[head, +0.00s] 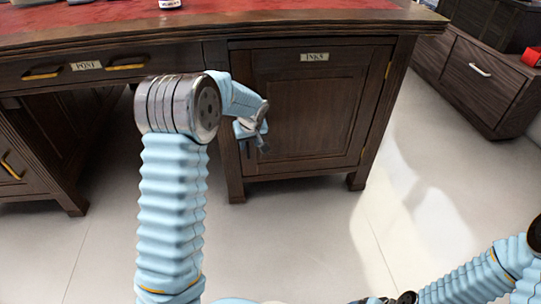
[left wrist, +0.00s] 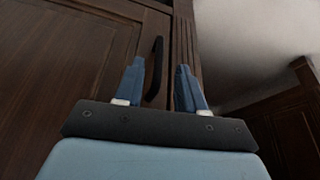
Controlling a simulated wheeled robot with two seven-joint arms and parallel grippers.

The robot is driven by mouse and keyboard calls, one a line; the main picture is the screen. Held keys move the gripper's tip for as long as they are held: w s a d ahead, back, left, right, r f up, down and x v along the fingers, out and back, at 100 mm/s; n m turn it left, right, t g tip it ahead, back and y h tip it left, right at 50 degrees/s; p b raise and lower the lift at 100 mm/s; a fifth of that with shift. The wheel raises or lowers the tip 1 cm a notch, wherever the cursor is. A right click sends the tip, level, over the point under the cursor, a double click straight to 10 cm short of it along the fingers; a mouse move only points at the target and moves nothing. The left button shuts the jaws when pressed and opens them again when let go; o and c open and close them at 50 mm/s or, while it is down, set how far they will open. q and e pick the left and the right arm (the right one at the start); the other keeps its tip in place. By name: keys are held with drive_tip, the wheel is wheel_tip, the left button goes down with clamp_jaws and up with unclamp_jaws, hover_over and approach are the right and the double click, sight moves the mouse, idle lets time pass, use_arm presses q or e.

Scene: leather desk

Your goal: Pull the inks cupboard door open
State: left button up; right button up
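The inks cupboard door (head: 310,110) is a dark wooden panel in the right part of the desk, under a small "INKS" label (head: 314,57). It looks shut. My left gripper (head: 264,146) is at the door's left edge. In the left wrist view its two fingers (left wrist: 160,70) are apart. The dark upright door handle (left wrist: 154,68) shows in the gap between them, nearer the left finger; I cannot tell whether they touch. In the head view the gripper largely hides the handle. My right arm shows at the lower right, its gripper out of the picture.
The desk has a red leather top (head: 230,18) and a drawer labelled "POST" (head: 86,66) with brass handles to the left. Another dark cabinet (head: 480,80) stands at the far right. The pale floor (head: 300,230) before the cupboard is clear apart from my arms.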

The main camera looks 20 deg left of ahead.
sight(248, 146)
use_arm(q)
drive_tip(key=shift+w+a+r, duration=0.1)
drive_tip(key=shift+w+a, duration=0.15)
drive_tip(key=shift+w, duration=0.05)
drive_tip(key=b+x, duration=0.1)
drive_tip(key=x, duration=0.6)
clamp_jaws()
